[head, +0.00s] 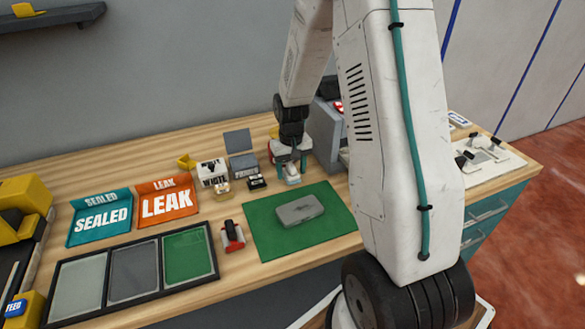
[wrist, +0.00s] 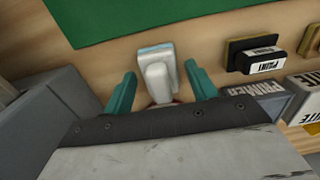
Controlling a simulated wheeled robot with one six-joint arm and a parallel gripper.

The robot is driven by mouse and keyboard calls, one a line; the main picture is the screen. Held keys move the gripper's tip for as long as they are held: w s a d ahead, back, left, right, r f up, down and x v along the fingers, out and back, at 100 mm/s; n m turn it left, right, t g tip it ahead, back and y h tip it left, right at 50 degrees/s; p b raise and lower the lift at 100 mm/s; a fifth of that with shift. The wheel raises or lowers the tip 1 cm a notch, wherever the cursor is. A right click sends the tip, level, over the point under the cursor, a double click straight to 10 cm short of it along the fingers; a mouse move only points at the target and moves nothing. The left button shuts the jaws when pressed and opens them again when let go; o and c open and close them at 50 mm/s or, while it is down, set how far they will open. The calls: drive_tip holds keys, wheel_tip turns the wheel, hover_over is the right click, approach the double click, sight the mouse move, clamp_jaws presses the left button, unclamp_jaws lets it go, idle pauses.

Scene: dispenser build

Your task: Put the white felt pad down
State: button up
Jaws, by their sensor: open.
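The white felt pad (wrist: 156,76), a small white block with a pale blue edge, appears to stand on the wooden table. In the head view the pad (head: 293,180) is just behind the green mat's back edge. My gripper (wrist: 160,70) is open, with one teal finger on each side of the pad and visible gaps between. In the head view my gripper (head: 290,160) points down over the pad, and its fingers partly hide it. The wrist view does not show the pad's underside.
A green mat (head: 265,237) bears a grey case (head: 300,211). A black-and-yellow PAINT pad (wrist: 262,64), a PRIMER box (head: 242,165) and a white box (head: 211,172) stand close by. A grey cabinet (head: 327,137) is on the other side. A red-and-black tool (head: 232,237) lies left of the mat.

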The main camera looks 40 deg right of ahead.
sight(291, 166)
drive_tip(key=shift+r, duration=0.1)
wheel_tip(291, 166, up, 12)
drive_tip(key=s+a+r, duration=0.6)
drive_tip(key=r, duration=0.2)
drive_tip(key=s+a+r+n, duration=0.1)
drive_tip(key=s+a, duration=0.2)
drive_tip(key=s, duration=0.4)
drive_tip(key=s+a+r+n, duration=0.1)
drive_tip(key=s+a+r, duration=0.1)
drive_tip(key=s+a, duration=0.2)
drive_tip(key=s+a+r+n+t, duration=0.1)
drive_tip(key=s+a+r, duration=0.1)
drive_tip(key=s, duration=0.8)
drive_tip(key=shift+s+a+r, duration=0.15)
drive_tip(key=shift+a+r, duration=0.1)
drive_tip(key=shift+a, duration=0.45)
drive_tip(key=shift+d, duration=0.1)
